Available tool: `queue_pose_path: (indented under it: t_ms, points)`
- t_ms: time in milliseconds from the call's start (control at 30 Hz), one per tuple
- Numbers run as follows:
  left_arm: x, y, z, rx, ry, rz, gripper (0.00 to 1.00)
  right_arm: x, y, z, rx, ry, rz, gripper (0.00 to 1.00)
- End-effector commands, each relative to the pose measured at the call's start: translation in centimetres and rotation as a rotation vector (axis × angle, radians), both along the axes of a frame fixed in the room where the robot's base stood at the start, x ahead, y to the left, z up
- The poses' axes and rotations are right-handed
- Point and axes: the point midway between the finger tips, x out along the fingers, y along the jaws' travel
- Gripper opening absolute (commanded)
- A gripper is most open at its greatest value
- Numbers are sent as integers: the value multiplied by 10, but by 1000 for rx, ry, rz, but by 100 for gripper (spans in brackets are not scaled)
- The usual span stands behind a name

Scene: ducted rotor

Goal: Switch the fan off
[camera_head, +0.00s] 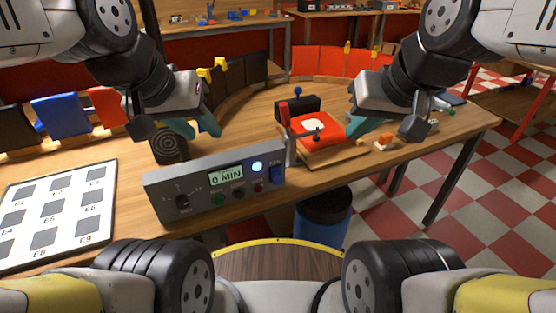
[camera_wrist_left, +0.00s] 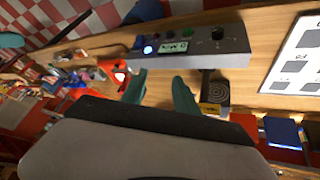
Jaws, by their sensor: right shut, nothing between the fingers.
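The grey control box (camera_head: 215,187) stands at the table's front edge. Its display (camera_head: 226,176) reads "0 MIN". A round lamp (camera_head: 257,166) glows blue-white beside a blue rocker switch (camera_head: 277,173) at the right end; the small label above the switch is hard to read. The box also shows upside down in the left wrist view (camera_wrist_left: 225,42). My left gripper (camera_head: 197,131) is open and empty, above and behind the box, its teal fingers apart in the left wrist view (camera_wrist_left: 160,82). My right gripper (camera_head: 360,134) is shut and empty beside the red block; no fan rotor is clearly visible.
A white marked board (camera_head: 50,215) lies at left. A red block (camera_head: 318,128) on a wooden board and an upright red-topped lever (camera_head: 285,118) are right of the box. Coloured bins line the back.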

Motion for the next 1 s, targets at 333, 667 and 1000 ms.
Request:
queue_pose_path:
  t_ms: [333,667,1000]
  points:
    - [0,0,0,0,0,0,0,0,0,0,0,0,0,0]
    - [0,0,0,0,0,0,0,0,0,0,0,0,0,0]
    - [0,0,0,0,0,0,0,0,0,0,0,0,0,0]
